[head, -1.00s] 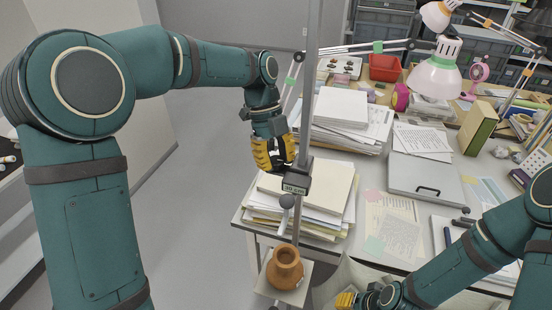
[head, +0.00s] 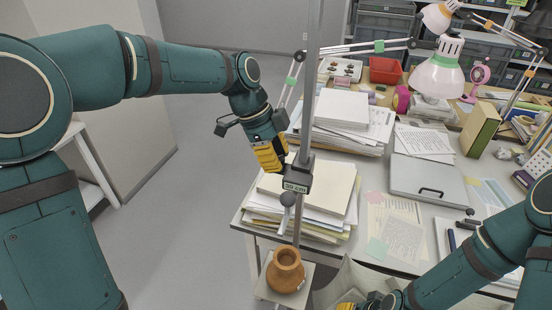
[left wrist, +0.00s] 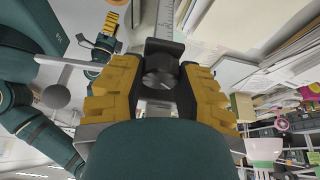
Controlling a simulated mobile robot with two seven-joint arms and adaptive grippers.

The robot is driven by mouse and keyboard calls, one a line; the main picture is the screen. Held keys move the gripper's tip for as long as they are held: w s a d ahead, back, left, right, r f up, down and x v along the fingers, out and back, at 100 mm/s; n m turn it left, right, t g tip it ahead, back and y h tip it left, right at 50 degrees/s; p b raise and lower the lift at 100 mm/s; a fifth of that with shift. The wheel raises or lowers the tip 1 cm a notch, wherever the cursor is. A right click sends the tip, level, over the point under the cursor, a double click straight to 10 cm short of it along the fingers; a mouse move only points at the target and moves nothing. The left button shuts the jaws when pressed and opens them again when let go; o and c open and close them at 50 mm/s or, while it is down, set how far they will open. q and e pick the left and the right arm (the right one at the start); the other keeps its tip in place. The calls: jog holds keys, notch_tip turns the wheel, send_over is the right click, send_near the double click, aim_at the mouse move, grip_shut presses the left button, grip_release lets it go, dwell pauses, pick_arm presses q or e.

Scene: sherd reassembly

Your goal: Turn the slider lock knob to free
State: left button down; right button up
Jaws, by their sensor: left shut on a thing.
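The slider (head: 297,178) is a dark block with a pale label on an upright metal post (head: 309,90). In the left wrist view, its round dark lock knob (left wrist: 160,73) sits between the yellow fingers of my left gripper (left wrist: 160,85). The knob's face shows, and its sides are hidden by dark finger pads. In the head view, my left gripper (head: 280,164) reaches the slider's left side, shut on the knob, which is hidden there. My right gripper (head: 347,306) is low and mostly cut off by the bottom edge.
A brown clay pot (head: 286,270) stands on a small pale platform below the slider. A ball-ended handle (head: 288,199) sticks out under the slider. Paper stacks (head: 330,185) lie close behind the post. Open floor (head: 195,220) is at the left.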

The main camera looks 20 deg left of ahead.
pick_arm(q)
jog(key=shift+r+n, duration=0.1)
jog(key=shift+n, duration=0.4)
jog(key=c, duration=0.8)
grip_release()
jog(key=shift+d, duration=0.1)
jog(key=shift+c, duration=0.2)
jog(key=v, duration=1.2)
jog(key=shift+s, duration=0.25)
